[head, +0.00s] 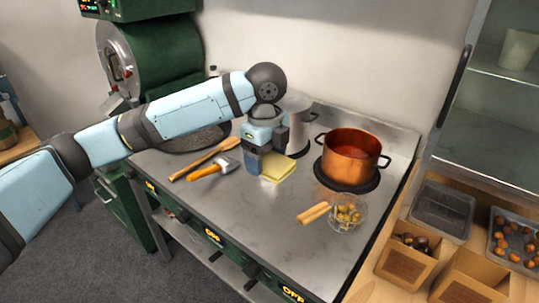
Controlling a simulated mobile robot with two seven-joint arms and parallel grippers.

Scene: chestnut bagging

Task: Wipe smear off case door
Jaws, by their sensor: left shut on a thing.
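A pale yellow folded cloth (279,168) lies on the steel cooktop, in front of a tall metal pot. My left gripper (266,157) reaches down over it from the left and is shut on it; the fingers partly hide the cloth's back edge. The glass-fronted case (487,120) stands at the right edge, with a dark upright handle (454,86) on its left side. I cannot make out a smear on the part of the door in view. My right gripper is out of view.
A copper pot (350,158) stands on a burner right of the cloth. Wooden-handled tools (205,160) lie left. Open boxes (407,262) and trays fill the counter below the case.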

